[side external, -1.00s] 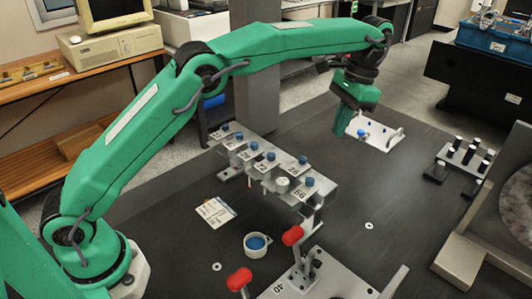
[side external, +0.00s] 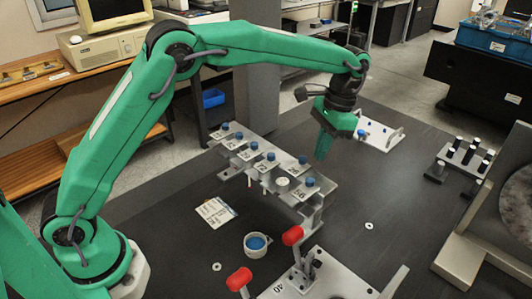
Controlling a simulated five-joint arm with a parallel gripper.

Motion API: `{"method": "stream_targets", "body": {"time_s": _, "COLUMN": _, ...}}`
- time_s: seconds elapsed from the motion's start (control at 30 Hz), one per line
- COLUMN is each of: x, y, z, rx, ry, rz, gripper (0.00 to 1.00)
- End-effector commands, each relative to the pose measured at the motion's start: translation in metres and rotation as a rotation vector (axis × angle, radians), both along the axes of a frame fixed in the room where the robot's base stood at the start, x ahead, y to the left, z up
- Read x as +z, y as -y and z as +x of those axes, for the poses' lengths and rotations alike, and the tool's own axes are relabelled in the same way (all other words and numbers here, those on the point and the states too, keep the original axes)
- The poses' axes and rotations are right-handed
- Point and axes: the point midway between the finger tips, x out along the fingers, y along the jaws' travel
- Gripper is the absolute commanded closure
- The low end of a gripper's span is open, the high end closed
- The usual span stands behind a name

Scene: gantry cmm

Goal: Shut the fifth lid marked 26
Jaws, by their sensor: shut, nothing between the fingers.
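A grey rack (side external: 262,172) carries a row of small metal lids with blue knobs. The near-end lid (side external: 310,182) has a dark number that looks like 56. The lid just behind it (side external: 303,160) is swung out to the right of the row, leaving a pale round opening (side external: 283,183) uncovered. I cannot read a 26 on it. The other lids (side external: 254,146) sit in line toward the far left. My green gripper (side external: 321,156) is shut and empty, pointing down, just right of the swung-out knob and apparently above it. Whether they touch cannot be told.
Two red-knobbed clamps (side external: 292,236) stand on a metal plate in front. A cup with blue contents (side external: 257,243) and a paper card (side external: 214,212) lie left of them. A white plate with a handle (side external: 378,133) lies behind my gripper.

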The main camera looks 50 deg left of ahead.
Motion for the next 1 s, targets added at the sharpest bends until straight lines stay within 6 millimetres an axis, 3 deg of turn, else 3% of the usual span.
{"method": "stream_targets", "body": {"time_s": 1.0, "x": 0.001, "y": -0.006, "z": -0.026, "rx": -0.002, "ry": 0.001, "rz": 0.000, "gripper": 1.00}}
